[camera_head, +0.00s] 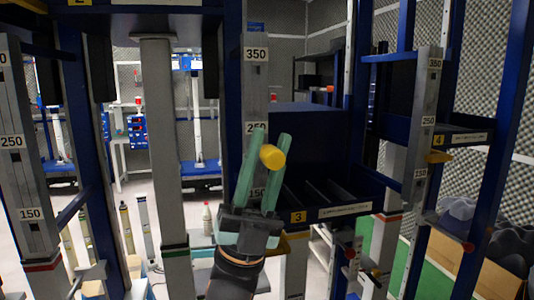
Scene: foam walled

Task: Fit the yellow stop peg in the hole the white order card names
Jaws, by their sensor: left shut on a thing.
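My left gripper (270,139) is in the middle of the head view, its two green fingers pointing up. It is shut on a yellow stop peg (272,158), whose round end faces me. The peg and fingers are in front of the middle upright (256,88), a grey strip marked 350, 250 and 150. The fingers partly cover the lower marks, and any holes there are too small or hidden to tell. I cannot pick out the white order card for certain. My right gripper is not in view.
A left upright (12,142) and a right upright (426,120) carry similar numbers. A blue shelf with a yellow 3 tag (298,217) stands right of my gripper. A grey column (166,150) stands left.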

